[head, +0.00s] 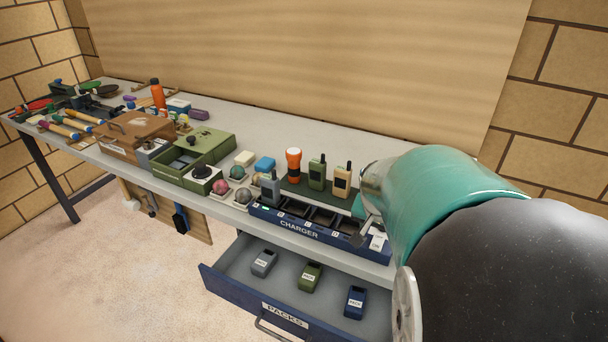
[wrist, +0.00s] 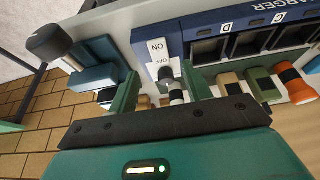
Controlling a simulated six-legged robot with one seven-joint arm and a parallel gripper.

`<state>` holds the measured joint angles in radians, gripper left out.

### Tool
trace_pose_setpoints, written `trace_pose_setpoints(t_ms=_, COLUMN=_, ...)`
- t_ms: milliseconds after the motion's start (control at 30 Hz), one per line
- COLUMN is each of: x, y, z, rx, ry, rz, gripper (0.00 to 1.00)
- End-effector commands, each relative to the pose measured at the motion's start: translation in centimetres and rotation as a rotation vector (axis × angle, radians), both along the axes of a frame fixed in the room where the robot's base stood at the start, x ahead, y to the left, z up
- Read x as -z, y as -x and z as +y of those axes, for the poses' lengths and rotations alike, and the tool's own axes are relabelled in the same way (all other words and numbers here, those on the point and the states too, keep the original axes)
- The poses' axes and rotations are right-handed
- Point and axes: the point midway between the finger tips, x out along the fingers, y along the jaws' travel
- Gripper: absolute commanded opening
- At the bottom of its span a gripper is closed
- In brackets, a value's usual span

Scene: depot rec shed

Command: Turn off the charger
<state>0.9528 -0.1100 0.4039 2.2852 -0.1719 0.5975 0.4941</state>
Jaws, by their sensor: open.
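The blue charger (head: 299,229) sits at the front edge of the workbench, with a row of slots. At its right end is a white ON/OFF label (head: 377,243), which shows upside down in the wrist view (wrist: 157,47). In the head view my arm hides most of the gripper and the switch.
A grey-blue radio (head: 270,187) stands in the charger's left slot. A green radio (head: 317,174), a tan radio (head: 342,181) and an orange flashlight (head: 293,164) stand behind. An open drawer (head: 235,287) below holds 3 packs. Boxes and tools crowd the bench's left side.

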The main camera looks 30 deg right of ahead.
Motion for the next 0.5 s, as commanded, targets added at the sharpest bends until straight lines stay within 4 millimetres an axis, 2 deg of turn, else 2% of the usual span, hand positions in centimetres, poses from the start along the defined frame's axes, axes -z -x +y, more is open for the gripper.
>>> trace_pose_setpoints(t_ms=33, x=1.0, y=-0.2, z=-0.3, rx=0.001, ry=-0.006, rz=0.003, gripper=0.49)
trace_pose_setpoints(t_ms=200, x=3.6, y=-0.9, z=-1.2, rx=0.001, ry=-0.006, rz=0.001, gripper=0.49)
trace_pose_setpoints(t_ms=500, x=5.8, y=-1.7, z=-2.2, rx=0.001, ry=-0.001, rz=-0.001, gripper=0.49)
